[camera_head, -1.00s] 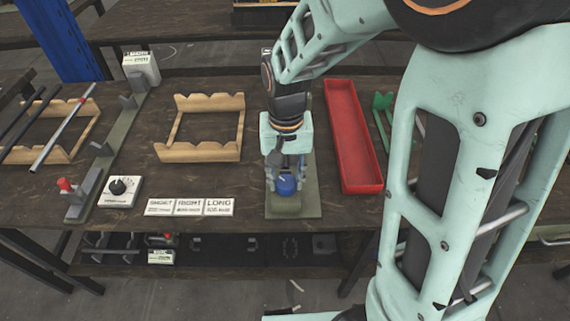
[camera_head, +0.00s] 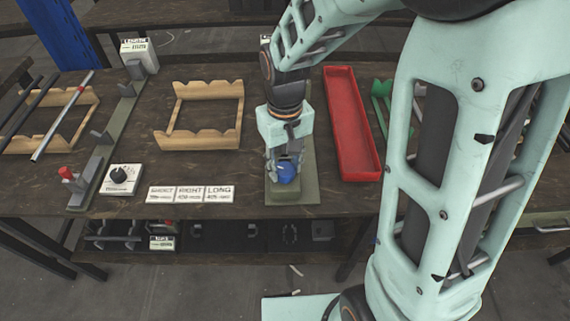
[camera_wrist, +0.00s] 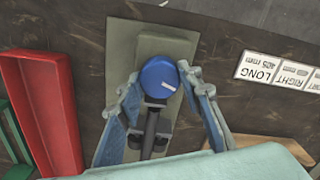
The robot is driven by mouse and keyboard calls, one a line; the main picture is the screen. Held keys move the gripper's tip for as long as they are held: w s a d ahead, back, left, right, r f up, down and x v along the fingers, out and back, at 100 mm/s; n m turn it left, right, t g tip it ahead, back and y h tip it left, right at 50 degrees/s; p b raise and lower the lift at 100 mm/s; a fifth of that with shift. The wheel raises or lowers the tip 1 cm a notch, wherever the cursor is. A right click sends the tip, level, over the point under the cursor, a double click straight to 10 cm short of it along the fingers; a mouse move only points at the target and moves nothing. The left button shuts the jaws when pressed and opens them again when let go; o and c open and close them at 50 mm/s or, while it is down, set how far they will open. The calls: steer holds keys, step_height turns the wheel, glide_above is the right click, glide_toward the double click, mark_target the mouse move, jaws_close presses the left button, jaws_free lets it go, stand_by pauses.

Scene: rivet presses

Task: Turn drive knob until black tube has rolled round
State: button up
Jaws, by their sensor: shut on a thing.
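A round blue knob (camera_head: 287,174) stands at the near end of a grey-green base plate (camera_head: 307,192). In the head view my gripper (camera_head: 284,165) hides most of the fixture behind the knob. A dark shaft-like part (camera_wrist: 150,128) runs back from the knob. I cannot tell whether a black tube lies on this fixture.
A red tray (camera_head: 372,170) is to the right, with a green rack (camera_head: 381,103) beyond it. White label cards (camera_head: 190,194) lie to the left. Wooden cradles (camera_head: 197,142) stand further left, one holding dark and grey tubes (camera_head: 62,118). A dial box (camera_head: 121,180) sits near a long gauge.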

mark_target(285, 168)
steer(key=o, duration=1.2)
steer(key=shift+c, duration=0.2)
steer(key=shift+r, duration=0.15)
step_height(285, 168, up, 12)
